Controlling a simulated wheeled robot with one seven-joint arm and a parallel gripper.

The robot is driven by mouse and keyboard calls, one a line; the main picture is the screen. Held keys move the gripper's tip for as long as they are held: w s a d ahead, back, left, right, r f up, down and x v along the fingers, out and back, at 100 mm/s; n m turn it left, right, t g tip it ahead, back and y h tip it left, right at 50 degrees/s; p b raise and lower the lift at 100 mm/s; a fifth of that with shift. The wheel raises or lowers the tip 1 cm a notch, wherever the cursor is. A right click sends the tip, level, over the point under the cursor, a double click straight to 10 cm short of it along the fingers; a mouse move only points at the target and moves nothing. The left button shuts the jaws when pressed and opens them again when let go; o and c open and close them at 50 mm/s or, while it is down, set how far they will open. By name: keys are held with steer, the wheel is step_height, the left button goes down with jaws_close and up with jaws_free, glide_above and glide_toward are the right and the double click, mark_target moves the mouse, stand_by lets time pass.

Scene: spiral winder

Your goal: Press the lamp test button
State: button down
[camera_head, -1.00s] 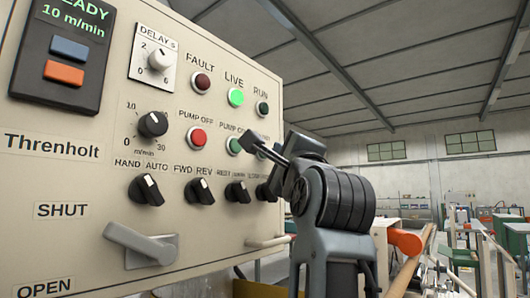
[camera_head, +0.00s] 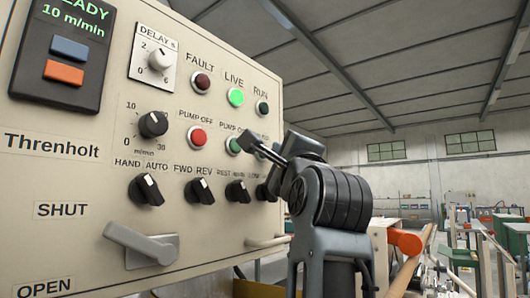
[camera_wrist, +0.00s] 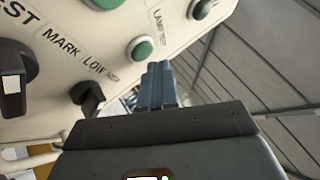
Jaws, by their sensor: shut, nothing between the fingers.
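The lamp test button (camera_wrist: 140,48) is a round green button with a pale ring, below its "LAMP TEST" label in the wrist view. In the head view my gripper hides it, and only part of its label shows. My gripper (camera_head: 251,139) is shut and empty, its narrow fingers pointing at the panel. In the wrist view the fingertips (camera_wrist: 159,66) are just below and right of the button in the picture. They look apart from it, but the exact gap cannot be told.
The control panel (camera_head: 75,185) also carries a red pump off button (camera_head: 197,137), a green pump on button (camera_head: 233,146), lamps and several black knobs. A selector knob (camera_wrist: 88,97) is close left of the fingers. A grey lever (camera_head: 140,244) sticks out low on the panel.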

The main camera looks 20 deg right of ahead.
steer(key=shift+w+a, duration=0.2)
steer(key=shift+w, duration=0.05)
steer(key=shift+w+a, duration=0.2)
steer(key=shift+w, duration=0.15)
stand_by(0.7)
steer(key=shift+s, duration=0.1)
stand_by(0.4)
steer(key=shift+s+d, duration=0.45)
steer(key=shift+s, duration=0.15)
steer(key=shift+s, duration=0.1)
steer(key=s+d, duration=0.1)
steer(key=s, duration=0.1)
steer(key=s+d, duration=0.1)
steer(key=s, duration=0.1)
steer(key=shift+d, duration=0.4)
stand_by(0.5)
